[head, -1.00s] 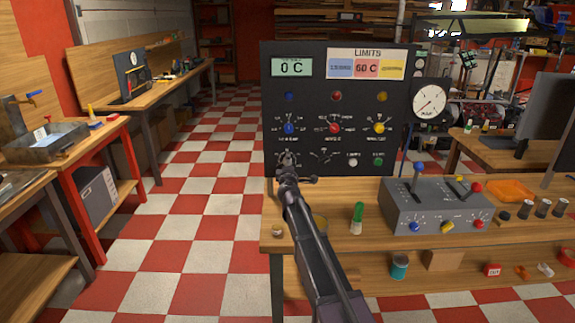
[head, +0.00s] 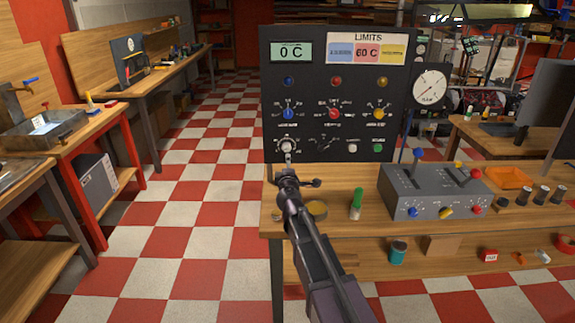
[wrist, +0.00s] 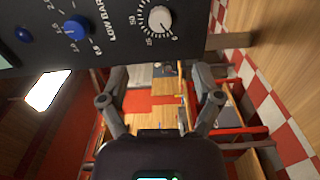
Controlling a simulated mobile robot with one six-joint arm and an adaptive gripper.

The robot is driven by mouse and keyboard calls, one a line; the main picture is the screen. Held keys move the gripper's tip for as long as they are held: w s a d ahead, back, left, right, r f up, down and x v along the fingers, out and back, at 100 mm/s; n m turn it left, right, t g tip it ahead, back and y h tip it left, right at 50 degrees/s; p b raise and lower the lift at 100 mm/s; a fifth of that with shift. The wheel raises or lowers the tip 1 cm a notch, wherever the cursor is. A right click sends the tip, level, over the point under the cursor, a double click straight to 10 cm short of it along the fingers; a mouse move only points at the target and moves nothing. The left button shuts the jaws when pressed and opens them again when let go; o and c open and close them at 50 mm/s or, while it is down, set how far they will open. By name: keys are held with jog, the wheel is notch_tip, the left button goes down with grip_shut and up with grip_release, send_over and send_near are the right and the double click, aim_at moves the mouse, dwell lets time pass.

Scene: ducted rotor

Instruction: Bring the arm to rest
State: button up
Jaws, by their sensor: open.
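My arm rises from the bottom of the head view, and my gripper (head: 289,170) is at its end, just below the lower left white knob (head: 287,145) of the black control panel (head: 325,60). In the wrist view my gripper (wrist: 161,74) has its two fingers spread wide with nothing between them. The white knob (wrist: 159,18) with its number scale lies beyond the fingertips, apart from them. A blue knob (wrist: 76,28) is to its left. The panel display reads 0 C.
A gauge (head: 429,86) is at the panel's right edge. The checkered floor (head: 190,190) at left is clear.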

jog(key=s+d+f+m+g+h, duration=0.2)
jog(key=s+d+f+m, duration=0.1)
jog(key=s+d+m, duration=0.1)
jog(key=s+d+f+m+g+h, duration=0.2)
jog(key=s+d+f+m+g, duration=0.1)
jog(key=d, duration=0.4)
jog(key=s+d+f+m+g+h, duration=0.2)
jog(key=s+d+f+m+g, duration=0.1)
jog(key=s+d+m, duration=0.2)
jog(key=shift+s+d+f+m, duration=0.15)
jog(key=shift+d+f+m, duration=0.25)
jog(key=shift+d, duration=0.25)
jog(key=s+a+f+m+g+y+p, duration=0.1)
jog(key=s+f+m+g+y, duration=0.25)
jog(key=s, duration=0.65)
jog(key=s+a+f+m+g+y, duration=0.1)
jog(key=s+f+g+y, duration=0.25)
jog(key=s+g, duration=0.55)
notch_tip(320, 180, up, 10)
jog(key=s+t+h+p, duration=0.1)
jog(key=t+p, duration=0.1)
jog(key=p, duration=0.9)
jog(key=shift+s+r, duration=0.15)
jog(key=shift+s, duration=0.1)
jog(key=shift+a+t, duration=0.1)
jog(key=shift+t, duration=0.15)
